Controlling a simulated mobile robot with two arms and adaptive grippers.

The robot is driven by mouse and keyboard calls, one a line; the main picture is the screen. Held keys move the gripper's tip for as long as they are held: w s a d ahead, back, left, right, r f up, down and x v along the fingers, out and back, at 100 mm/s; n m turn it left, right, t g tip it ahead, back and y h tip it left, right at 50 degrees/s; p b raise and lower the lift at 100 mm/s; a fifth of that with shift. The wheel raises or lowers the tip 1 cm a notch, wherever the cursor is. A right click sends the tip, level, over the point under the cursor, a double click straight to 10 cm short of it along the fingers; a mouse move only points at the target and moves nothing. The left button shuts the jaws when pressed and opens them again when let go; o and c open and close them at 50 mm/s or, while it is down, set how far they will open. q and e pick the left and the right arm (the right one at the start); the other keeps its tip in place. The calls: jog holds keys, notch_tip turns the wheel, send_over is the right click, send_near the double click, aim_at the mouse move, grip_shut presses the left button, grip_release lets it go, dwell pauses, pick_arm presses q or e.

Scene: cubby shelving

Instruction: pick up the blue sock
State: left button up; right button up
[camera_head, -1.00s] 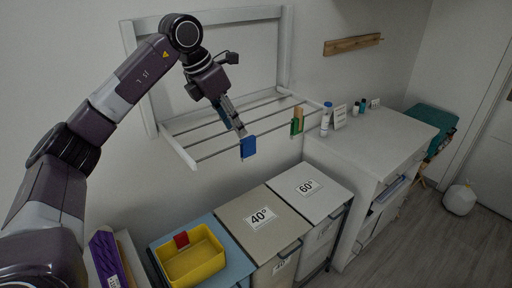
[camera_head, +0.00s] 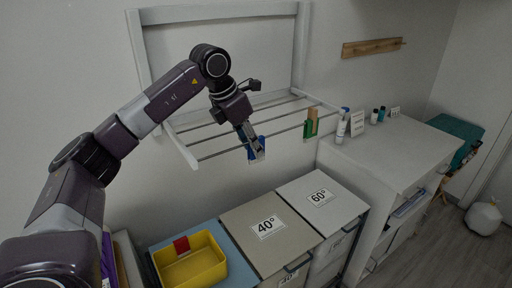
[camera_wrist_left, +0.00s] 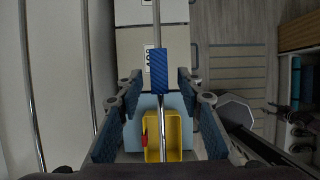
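The blue sock (camera_head: 249,143) hangs over a bar of the wall drying rack (camera_head: 183,157), partly hidden by my gripper in the head view. In the left wrist view the sock (camera_wrist_left: 158,72) lies across the bar, straight ahead and centred between the fingers. My left gripper (camera_head: 257,150) is at the sock in the head view. In the left wrist view the left gripper (camera_wrist_left: 160,84) is open, with a gap on both sides between fingers and sock. My right gripper is in neither view.
A green and brown item (camera_head: 310,124) hangs further right on the rack. Below are a yellow bin (camera_head: 190,278) with a red piece (camera_head: 181,245) at its rim, and cabinets marked 40° (camera_head: 240,215) and 60° (camera_head: 335,188). Bottles (camera_head: 341,129) stand on the white counter (camera_head: 385,152).

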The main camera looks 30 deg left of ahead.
pick_arm(q)
jog(key=p+x, duration=0.1)
jog(key=x, duration=0.3)
jog(key=shift+w, duration=0.1)
grip_shut()
jog(key=shift+r, duration=0.15)
